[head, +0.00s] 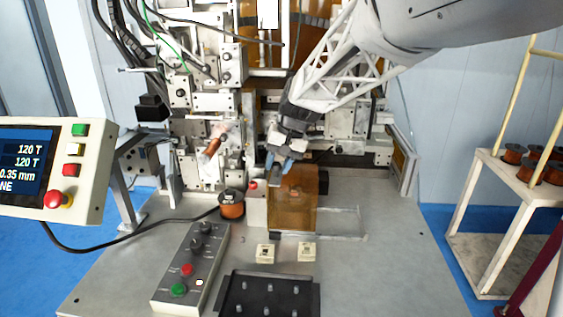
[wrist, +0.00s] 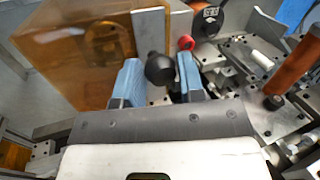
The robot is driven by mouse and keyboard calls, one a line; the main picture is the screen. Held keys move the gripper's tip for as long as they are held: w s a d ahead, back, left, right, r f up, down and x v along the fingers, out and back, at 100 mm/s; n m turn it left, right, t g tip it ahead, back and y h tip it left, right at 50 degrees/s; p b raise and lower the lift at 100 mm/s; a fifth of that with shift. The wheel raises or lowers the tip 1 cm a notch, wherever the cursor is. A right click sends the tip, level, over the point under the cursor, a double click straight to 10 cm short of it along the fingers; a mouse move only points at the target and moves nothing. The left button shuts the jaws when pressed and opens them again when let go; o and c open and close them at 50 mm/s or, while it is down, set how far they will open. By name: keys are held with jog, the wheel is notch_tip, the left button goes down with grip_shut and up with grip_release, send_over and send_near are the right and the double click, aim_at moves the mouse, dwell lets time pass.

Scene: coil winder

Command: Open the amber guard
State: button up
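The amber guard (head: 296,212) is a see-through orange box on the machine table, at the left end of a pale rail frame (head: 345,222). In the wrist view the guard (wrist: 75,50) fills the upper left, with a grey metal plate (wrist: 150,32) at its edge. A round black knob (wrist: 160,69) stands by that plate. My gripper (head: 278,171) is over the guard's upper left side. Its blue fingers are open, one on each side of the knob, with a small gap visible on both sides. The knob is hidden in the head view.
A copper spool (head: 231,205) and a red button (head: 253,185) are left of the guard. A control box (head: 190,268), two small pale blocks and a black pegged tray (head: 268,295) are in front. The rail frame's right part is clear.

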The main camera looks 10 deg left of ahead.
grip_shut()
jog(key=shift+d, duration=5.7)
jog(key=shift+o, duration=2.3)
grip_release()
jog(key=v, duration=0.8)
